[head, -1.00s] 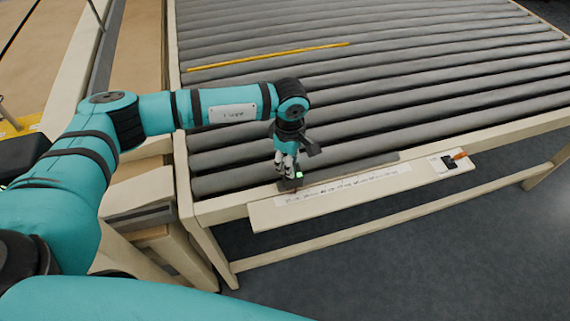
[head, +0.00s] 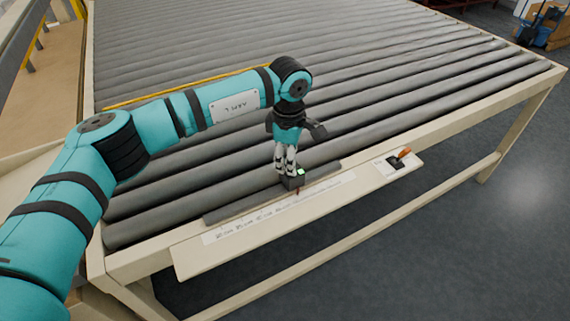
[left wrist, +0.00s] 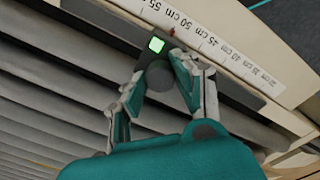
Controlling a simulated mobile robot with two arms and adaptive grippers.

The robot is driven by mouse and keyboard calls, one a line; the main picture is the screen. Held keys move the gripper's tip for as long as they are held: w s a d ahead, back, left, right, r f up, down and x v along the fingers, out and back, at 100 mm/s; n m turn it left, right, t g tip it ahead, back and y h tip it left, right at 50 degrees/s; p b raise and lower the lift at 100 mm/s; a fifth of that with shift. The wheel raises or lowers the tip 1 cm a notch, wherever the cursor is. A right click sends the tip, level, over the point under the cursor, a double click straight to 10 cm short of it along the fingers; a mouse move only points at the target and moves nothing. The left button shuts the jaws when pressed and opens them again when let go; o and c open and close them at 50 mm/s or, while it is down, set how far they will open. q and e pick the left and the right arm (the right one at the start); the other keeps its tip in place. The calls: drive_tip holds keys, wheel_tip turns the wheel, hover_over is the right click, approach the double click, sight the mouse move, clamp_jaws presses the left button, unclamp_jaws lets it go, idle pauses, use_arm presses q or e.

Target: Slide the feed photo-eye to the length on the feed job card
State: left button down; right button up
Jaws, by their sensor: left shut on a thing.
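The feed photo-eye is a small dark block (head: 297,182) with a lit green square, on a dark rail (head: 235,210) along the conveyor's front edge. My left gripper (head: 288,172) points down and is shut on the photo-eye's round knob (left wrist: 158,76). A white scale strip (head: 262,222) runs beside the rail; its printed marks (left wrist: 207,40) show in the left wrist view. The photo-eye's small red pointer (left wrist: 172,32) is near the 50 cm mark; its exact reading is hard to tell. No readable job card shows. My right gripper is not in view.
Grey conveyor rollers (head: 420,85) lie behind the rail, with a yellow strip (head: 150,97) across them. A white plate with an orange lever (head: 404,153) sits at the ledge's right end. Open floor (head: 430,250) lies in front.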

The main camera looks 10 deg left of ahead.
use_arm(q)
drive_tip(key=c, duration=1.3)
unclamp_jaws()
drive_tip(key=shift+c, duration=0.2)
drive_tip(key=o, duration=0.4)
drive_tip(key=shift+c, duration=0.2)
wheel_tip(320, 180, up, 12)
drive_tip(key=shift+s, duration=0.25)
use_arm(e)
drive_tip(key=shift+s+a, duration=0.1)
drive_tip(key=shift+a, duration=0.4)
use_arm(q)
drive_tip(key=shift+f, duration=0.1)
